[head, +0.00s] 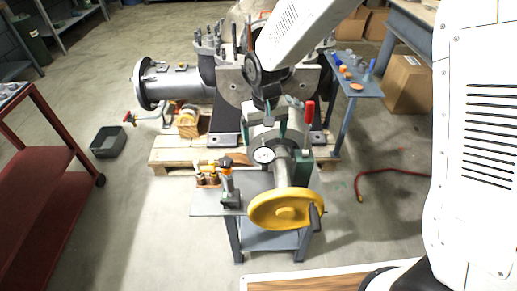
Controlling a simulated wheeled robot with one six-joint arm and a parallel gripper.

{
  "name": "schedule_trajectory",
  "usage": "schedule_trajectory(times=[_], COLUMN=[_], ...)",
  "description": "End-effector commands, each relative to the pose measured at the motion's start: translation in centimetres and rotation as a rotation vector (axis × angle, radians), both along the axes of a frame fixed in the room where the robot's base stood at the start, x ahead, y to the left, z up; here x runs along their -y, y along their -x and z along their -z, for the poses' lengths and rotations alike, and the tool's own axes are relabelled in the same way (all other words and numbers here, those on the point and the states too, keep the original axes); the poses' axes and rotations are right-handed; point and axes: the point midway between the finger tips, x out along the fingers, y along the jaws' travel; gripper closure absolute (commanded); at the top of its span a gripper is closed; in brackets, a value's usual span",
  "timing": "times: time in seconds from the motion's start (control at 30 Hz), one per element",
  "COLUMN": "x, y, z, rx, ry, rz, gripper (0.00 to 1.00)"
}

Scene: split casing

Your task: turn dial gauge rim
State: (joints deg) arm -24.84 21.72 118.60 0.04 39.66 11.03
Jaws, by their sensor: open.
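The dial gauge (264,156) is a small round white face with a dark rim. It sits on the front of the grey machine part, just above the yellow handwheel (287,209). My white arm comes in from the top right and ends in a dark gripper (268,115) above the gauge. The gripper points down, with its fingers apart from the gauge in the picture. The fingertips are small here, and their exact distance from the rim cannot be told.
A red-handled lever (309,112) stands right of the gauge. An orange-topped tool (226,170) stands on the small bench (207,205) at left. The split casing (226,92) rises behind on a pallet. A red cart (45,180) is at left. A red hose (395,170) lies on the floor at right.

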Motion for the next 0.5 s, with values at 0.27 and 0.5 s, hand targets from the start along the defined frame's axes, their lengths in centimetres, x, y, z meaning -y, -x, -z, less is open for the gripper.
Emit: schedule_trajectory(times=[0.27,0.5], x=[0.1,0.2], y=[0.1,0.0], z=[4.5,6.3], rx=[-0.004,-0.001], ry=[0.002,0.0], rz=[0.0,0.001], gripper=[0.13,0.13])
